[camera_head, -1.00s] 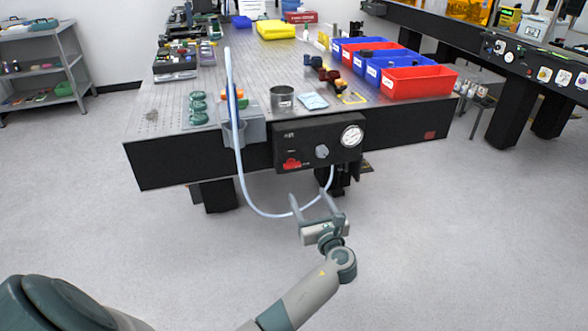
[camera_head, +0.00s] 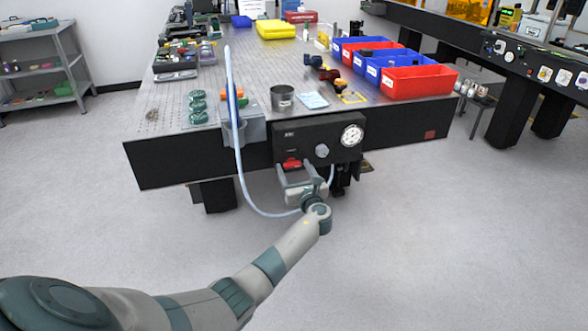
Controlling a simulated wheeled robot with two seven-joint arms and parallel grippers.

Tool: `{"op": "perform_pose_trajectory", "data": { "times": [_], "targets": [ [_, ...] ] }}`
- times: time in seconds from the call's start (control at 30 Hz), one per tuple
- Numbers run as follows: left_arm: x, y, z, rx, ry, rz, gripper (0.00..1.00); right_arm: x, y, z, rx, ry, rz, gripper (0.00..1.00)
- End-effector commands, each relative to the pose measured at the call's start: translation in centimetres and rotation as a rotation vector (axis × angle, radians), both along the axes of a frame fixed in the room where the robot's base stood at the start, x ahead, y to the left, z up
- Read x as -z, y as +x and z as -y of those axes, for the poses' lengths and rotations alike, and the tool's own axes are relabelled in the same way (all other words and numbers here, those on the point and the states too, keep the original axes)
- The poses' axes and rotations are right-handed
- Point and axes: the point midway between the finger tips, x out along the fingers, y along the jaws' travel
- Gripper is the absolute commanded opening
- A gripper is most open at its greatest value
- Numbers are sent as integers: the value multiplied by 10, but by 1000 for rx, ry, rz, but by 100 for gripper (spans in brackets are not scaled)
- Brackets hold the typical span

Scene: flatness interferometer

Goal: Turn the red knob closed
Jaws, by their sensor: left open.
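The red knob (camera_head: 291,163) sits at the lower left of a black control panel (camera_head: 300,135) on the front edge of the table. A grey round knob (camera_head: 322,151) and a white dial gauge (camera_head: 351,135) are to its right. My left gripper (camera_head: 296,172) is open, its fingers pointing up at the panel just below the red knob. One finger is left of the knob and one right of it in the picture. I cannot tell whether they touch it. My right gripper is not in view.
A pale hose (camera_head: 242,185) loops down from a grey holder (camera_head: 254,128) and passes behind my left gripper. The perforated tabletop (camera_head: 225,75) carries a metal cup (camera_head: 282,98), blue bins (camera_head: 398,72) and a red bin (camera_head: 418,82). The floor in front is clear.

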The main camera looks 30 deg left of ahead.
Motion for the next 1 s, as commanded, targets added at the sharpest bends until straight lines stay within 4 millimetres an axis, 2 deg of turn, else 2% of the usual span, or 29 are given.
{"op": "perform_pose_trajectory", "data": {
  "times": [0.4, 0.43, 0.5, 0.6, 1.0],
  "targets": [
    [0, 4, -5, 1, -1, 1, 66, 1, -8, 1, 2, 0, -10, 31],
    [0, 4, -5, 1, -1, 1, 61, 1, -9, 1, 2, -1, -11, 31],
    [0, 4, -5, 1, -1, 1, 44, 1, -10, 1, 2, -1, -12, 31],
    [0, 4, -4, 1, -1, 1, 24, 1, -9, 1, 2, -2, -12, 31],
    [1, 4, -4, 1, -27, 31, 24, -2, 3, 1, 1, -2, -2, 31]
  ]
}}
